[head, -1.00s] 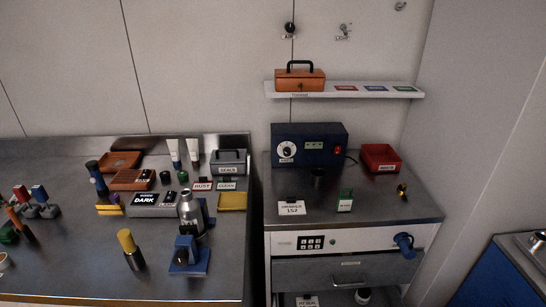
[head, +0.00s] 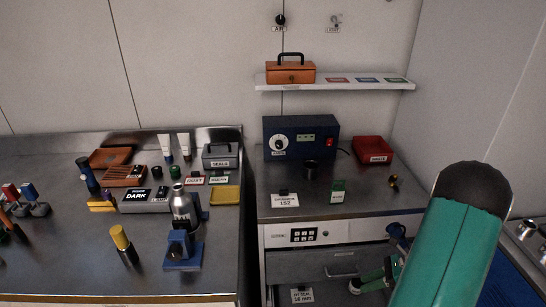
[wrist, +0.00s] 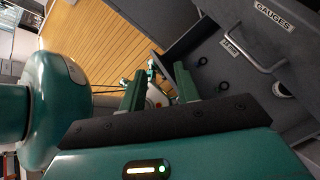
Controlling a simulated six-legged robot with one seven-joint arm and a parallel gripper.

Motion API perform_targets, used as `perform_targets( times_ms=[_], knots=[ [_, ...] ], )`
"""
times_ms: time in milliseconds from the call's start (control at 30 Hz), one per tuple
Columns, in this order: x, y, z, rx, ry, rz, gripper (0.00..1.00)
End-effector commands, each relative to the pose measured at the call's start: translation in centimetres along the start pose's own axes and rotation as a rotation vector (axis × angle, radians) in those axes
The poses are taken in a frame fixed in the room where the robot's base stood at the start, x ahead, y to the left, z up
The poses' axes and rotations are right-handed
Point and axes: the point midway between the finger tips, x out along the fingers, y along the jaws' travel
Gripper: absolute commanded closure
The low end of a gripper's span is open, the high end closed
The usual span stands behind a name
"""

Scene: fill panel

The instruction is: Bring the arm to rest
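My gripper (wrist: 158,75) shows in the wrist view with its two green fingers apart and nothing seen held between them. It is also partly in the head view (head: 376,277), low at the right in front of the cabinet drawers, apart from the bench tops. My green arm link (head: 450,250) rises across the lower right of the head view and hides part of the cabinet's right side. In the wrist view the grey drawer front (wrist: 235,35) labelled GAUGES, with its bar handle, lies to the right of the fingers. I cannot tell whether the fingers touch it.
The left steel bench (head: 70,245) carries bottles, tubes and trays. The cabinet top (head: 370,205) holds a blue instrument (head: 300,137) and a red bin (head: 373,150). A shelf (head: 340,84) bears an orange toolbox (head: 290,72). Slatted wooden flooring (wrist: 105,45) shows in the wrist view.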

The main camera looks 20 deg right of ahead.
Motion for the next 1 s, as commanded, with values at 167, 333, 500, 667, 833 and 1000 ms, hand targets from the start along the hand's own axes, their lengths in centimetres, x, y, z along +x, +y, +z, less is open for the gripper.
perform_targets(
  times_ms=[167, 333, 500, 667, 833, 1000],
  knots=[
    [0.1, 2.6, 7.1, -0.306, 0.155, 0.048, 0.68],
    [0.5, 5.8, 12.7, -0.601, 0.294, 0.096, 0.68],
    [1.0, 9.6, 17.4, -0.9, 0.424, 0.145, 0.68],
    [1.4, 13.4, 21.0, -1.185, 0.541, 0.187, 0.68],
    [1.7, 17.7, 24.0, -1.491, 0.661, 0.226, 0.68],
    [1.8, 21.9, 26.2, -1.797, 0.78, 0.255, 0.68]
  ],
)
